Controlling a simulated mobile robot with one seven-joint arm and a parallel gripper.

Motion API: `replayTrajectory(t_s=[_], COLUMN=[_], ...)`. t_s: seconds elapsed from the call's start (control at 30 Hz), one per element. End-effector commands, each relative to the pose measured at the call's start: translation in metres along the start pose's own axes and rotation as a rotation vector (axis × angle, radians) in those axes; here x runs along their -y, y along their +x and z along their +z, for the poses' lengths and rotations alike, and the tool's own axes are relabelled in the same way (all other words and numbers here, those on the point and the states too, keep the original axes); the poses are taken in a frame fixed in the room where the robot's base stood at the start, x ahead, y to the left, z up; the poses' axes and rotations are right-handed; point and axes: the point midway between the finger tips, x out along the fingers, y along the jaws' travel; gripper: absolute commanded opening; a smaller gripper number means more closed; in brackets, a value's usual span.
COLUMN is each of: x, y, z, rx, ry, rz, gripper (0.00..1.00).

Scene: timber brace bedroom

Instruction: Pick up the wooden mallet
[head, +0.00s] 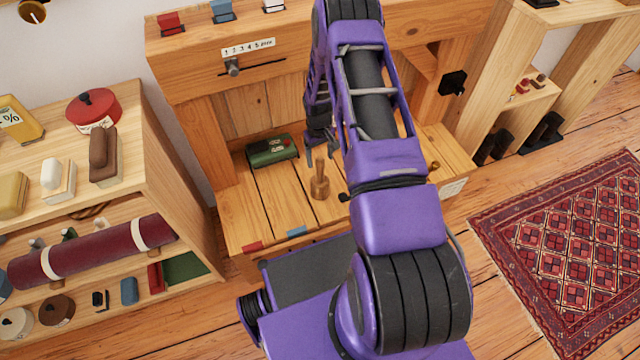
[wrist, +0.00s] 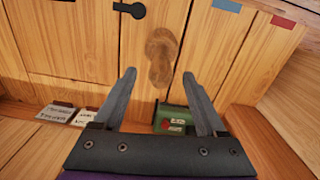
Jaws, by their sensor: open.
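The wooden mallet (head: 320,182) stands upright on the plank surface of the wooden bench, head down and handle up, in the head view. In the wrist view the mallet (wrist: 161,55) shows beyond my fingertips, roughly midway between them. My gripper (head: 318,138) is open and empty, above and behind the mallet in the head view. Its two fingers (wrist: 158,75) are spread wide in the wrist view, and nothing is between them. The mallet is apart from both fingers.
A green box (head: 272,150) lies on the bench behind and left of the mallet; in the wrist view it sits by the right finger. A slotted wooden panel (head: 250,65) rises above the bench. A shelf (head: 165,120) with several objects stands left. A patterned rug (head: 570,245) lies right.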

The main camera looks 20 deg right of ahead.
Motion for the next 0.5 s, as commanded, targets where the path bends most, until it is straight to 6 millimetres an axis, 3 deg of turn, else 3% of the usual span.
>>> replayTrajectory(t_s=[0.03,0.2,0.5], x=[0.001,0.001,0.001], y=[0.011,0.032,0.035], z=[0.002,0.001,0.001], rx=[0.003,0.001,0.000], ry=[-0.001,-0.001,0.000], rz=[-0.001,0.000,0.000], gripper=[0.74,0.74,0.74])
